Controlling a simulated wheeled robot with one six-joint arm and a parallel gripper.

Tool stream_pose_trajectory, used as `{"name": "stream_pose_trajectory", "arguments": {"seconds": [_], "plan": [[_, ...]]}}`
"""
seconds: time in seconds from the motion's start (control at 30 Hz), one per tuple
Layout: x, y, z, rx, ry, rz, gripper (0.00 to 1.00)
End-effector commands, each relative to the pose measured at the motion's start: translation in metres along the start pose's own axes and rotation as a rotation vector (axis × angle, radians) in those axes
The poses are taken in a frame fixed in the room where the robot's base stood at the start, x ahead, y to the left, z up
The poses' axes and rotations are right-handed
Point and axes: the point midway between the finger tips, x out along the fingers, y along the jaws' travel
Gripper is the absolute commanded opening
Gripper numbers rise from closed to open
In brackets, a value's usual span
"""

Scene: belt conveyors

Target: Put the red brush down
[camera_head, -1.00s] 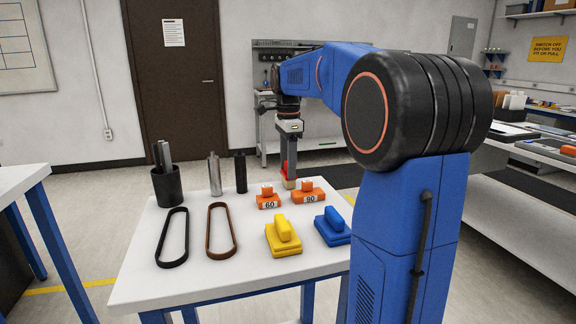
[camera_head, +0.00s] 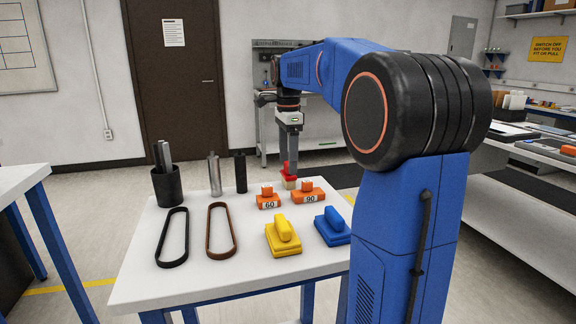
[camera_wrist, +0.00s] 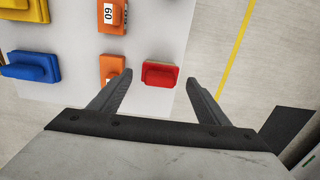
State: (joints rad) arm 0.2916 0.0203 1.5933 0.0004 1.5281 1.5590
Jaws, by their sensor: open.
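The red brush (camera_head: 289,177) stands at the far edge of the white table (camera_head: 193,275), behind the orange block marked 90. In the wrist view the red brush (camera_wrist: 160,74) lies near the table edge, ahead of and between my finger lines. My gripper (camera_head: 289,150) is above the brush, pointing down. In the wrist view my gripper (camera_wrist: 159,82) has its two fingers spread wide, with nothing held between them.
Orange blocks marked 60 (camera_head: 268,199) and 90 (camera_head: 307,194) stand close in front of the brush. A yellow brush (camera_head: 283,239) and a blue brush (camera_head: 332,228) sit nearer. Two belts, two cylinders and a black cup (camera_head: 167,185) occupy the left.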

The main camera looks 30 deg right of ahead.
Motion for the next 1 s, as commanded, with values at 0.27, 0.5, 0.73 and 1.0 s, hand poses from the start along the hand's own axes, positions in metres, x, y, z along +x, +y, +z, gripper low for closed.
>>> {"name": "stream_pose_trajectory", "arguments": {"seconds": [0.27, 0.5, 0.73, 1.0], "plan": [[-0.055, -0.001, 0.0, 0.0, 0.0, -0.003, 0.7], [-0.089, 0.0, 0.0, 0.0, 0.0, -0.002, 0.7], [-0.1, 0.0, 0.0, 0.0, 0.0, -0.001, 0.7], [-0.1, 0.0, 0.0, 0.0, 0.0, 0.0, 0.7]]}}
